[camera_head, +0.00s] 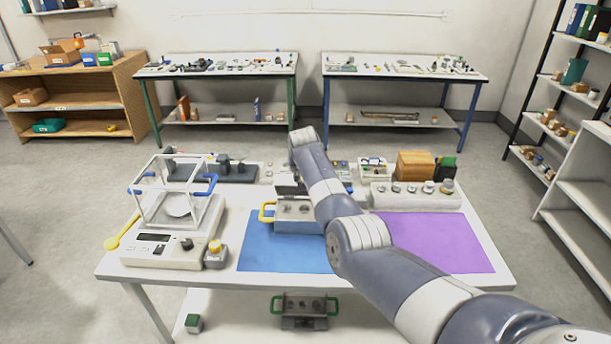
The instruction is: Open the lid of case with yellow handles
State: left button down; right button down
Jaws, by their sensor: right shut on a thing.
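The case with yellow handles (293,226) is a grey box on the blue mat (262,252) in the middle of the table. Its left yellow handle (266,212) shows; the right side is hidden behind my right arm. Dark round shapes show on its front part, and a grey lid-like plate (288,190) stands at its back. My right gripper (290,176) is above the back of the case, mostly hidden by my wrist. It is shut on what appears to be the lid. The exact lid angle is hard to tell. My left gripper is out of view.
A balance (165,250) with a clear, blue-handled shield stands at the left. A purple mat (440,240) lies clear at the right. Behind it are a pale weight rack (415,202) and a brown box (415,165). A green-handled case (304,309) sits on the lower shelf.

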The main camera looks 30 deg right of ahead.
jog(key=shift+r, duration=0.35)
jog(key=shift+w+d+f, duration=0.1)
jog(key=shift+w+f, duration=0.05)
dwell(0.4)
jog(key=c, duration=1.5)
grip_release()
jog(key=shift+o, duration=0.9)
jog(key=shift+s, duration=0.2)
jog(key=v, duration=1.2)
